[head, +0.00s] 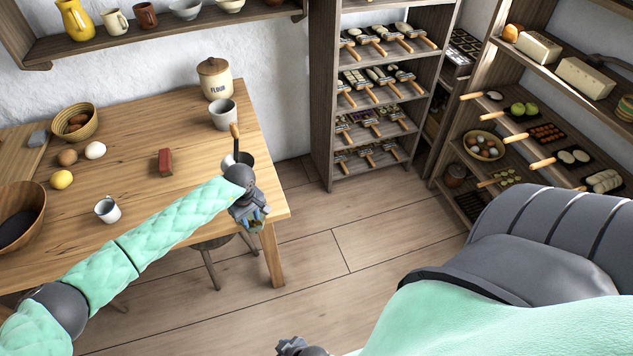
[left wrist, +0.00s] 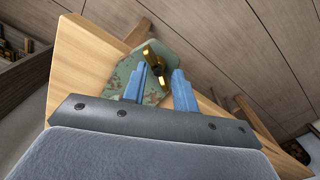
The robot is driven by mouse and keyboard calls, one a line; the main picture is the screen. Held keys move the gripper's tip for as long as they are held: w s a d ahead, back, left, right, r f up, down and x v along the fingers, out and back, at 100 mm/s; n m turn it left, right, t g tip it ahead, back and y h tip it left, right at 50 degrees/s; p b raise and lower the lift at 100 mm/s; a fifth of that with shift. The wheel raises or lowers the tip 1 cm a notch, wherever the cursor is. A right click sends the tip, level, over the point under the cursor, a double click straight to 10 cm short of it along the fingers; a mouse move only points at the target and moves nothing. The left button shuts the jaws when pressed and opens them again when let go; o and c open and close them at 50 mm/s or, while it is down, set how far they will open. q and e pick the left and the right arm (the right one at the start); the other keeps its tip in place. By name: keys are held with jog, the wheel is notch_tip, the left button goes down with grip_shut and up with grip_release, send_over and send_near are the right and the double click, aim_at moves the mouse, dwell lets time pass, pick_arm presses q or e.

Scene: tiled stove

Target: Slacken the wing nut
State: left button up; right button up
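The brass wing nut (left wrist: 155,62) shows in the left wrist view against a worn, mottled green metal body (left wrist: 128,75) at the wooden table's edge. My left gripper (left wrist: 163,72) has two blue fingers spread apart. The nut lies in line with the gap, close to the left fingertip; I cannot tell whether they touch. In the head view my left gripper (head: 258,216) is at the table's front right corner and hides the nut. A wooden handle (head: 234,130) rises behind my wrist. My right gripper (head: 292,346) shows only partly at the bottom edge, its fingers unclear.
The table (head: 130,205) carries a red block (head: 165,162), a grey cup (head: 223,114), a flour jar (head: 214,78), a small mug (head: 107,210) and bowls. A stool (head: 215,262) stands under the table's edge. Shelves line the back and right. The floor (head: 330,240) between is clear.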

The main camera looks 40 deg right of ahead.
pick_arm(q)
jog(key=r+b, duration=0.2)
jog(key=r, duration=0.1)
jog(key=r+b, duration=0.2)
jog(key=r, duration=0.2)
jog(key=shift+s+d+r, duration=0.2)
jog(key=shift+r, duration=0.1)
jog(key=s+d+n+g+h+b, duration=0.2)
jog(key=s+d+n+g+h, duration=0.1)
jog(key=s+d+h, duration=0.45)
jog(key=s+d+r+n+h+b, duration=0.1)
jog(key=s+d+r+n+h, duration=0.3)
jog(key=d+r+n+h, duration=0.3)
jog(key=shift+s+d+r+n+h, duration=0.25)
jog(key=shift+d+n+h, duration=0.85)
jog(key=shift+n, duration=1)
